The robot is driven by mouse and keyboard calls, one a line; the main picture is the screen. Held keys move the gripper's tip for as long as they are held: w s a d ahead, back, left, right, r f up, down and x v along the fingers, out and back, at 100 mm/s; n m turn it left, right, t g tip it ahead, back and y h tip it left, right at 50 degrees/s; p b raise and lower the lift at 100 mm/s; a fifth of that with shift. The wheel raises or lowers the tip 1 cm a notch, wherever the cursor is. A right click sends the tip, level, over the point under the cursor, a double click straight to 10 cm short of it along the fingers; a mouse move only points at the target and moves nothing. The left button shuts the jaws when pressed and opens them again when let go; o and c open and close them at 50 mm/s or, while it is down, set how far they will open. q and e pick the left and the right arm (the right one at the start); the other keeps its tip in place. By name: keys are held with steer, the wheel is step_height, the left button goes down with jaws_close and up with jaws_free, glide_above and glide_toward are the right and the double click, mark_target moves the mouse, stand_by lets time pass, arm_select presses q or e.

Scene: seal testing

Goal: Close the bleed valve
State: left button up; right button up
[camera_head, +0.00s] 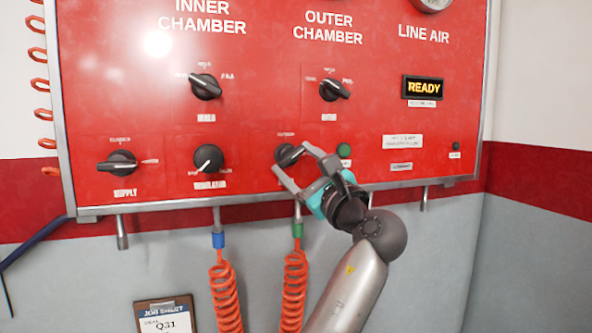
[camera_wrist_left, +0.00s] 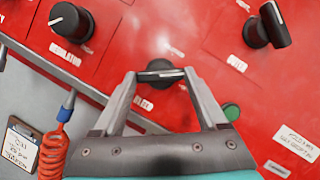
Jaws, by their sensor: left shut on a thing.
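The bleed valve is a round black knob (camera_head: 286,154) in the lower row of the red panel, below the words OUTER CHAMBER. In the left wrist view the knob (camera_wrist_left: 158,66) has a raised bar lying nearly level across the picture, with its label partly visible below. My left gripper (camera_head: 295,160) reaches it from the lower right. Its two fingers are shut on the knob, one at each end of the bar in the left wrist view (camera_wrist_left: 160,74). The fingers hide part of the knob in the head view. My right gripper is out of view.
A green button (camera_head: 344,150) sits close to the right of the fingers. The regulator knob (camera_head: 208,158) and supply knob (camera_head: 122,162) are to the left. More knobs (camera_head: 205,87) are above. Orange coiled hoses (camera_head: 293,285) hang below the panel. A display (camera_head: 423,88) reads READY.

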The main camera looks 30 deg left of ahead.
arm_select(q)
steer(key=n+g, duration=0.1)
steer(key=n, duration=0.2)
steer(key=n+g, duration=0.1)
steer(key=n, duration=0.1)
steer(key=shift+w+d+r+n+g+b, duration=0.1)
steer(key=shift+w+r+n+g+b, duration=0.05)
steer(key=shift+n+g+b, duration=0.2)
steer(key=n, duration=0.3)
steer(key=shift+r+g+h, duration=0.15)
steer(key=shift+g+h, duration=0.2)
steer(key=shift+h, duration=0.05)
steer(key=shift+r+n+g+h+p, duration=0.1)
steer(key=shift+n+g+h+p, duration=0.35)
steer(key=shift+n, duration=1.2)
steer(key=o, duration=1.3)
steer(key=shift+d, duration=0.5)
steer(key=b+v, duration=0.4)
steer(key=v, duration=1)
steer(key=shift+s+r, duration=0.25)
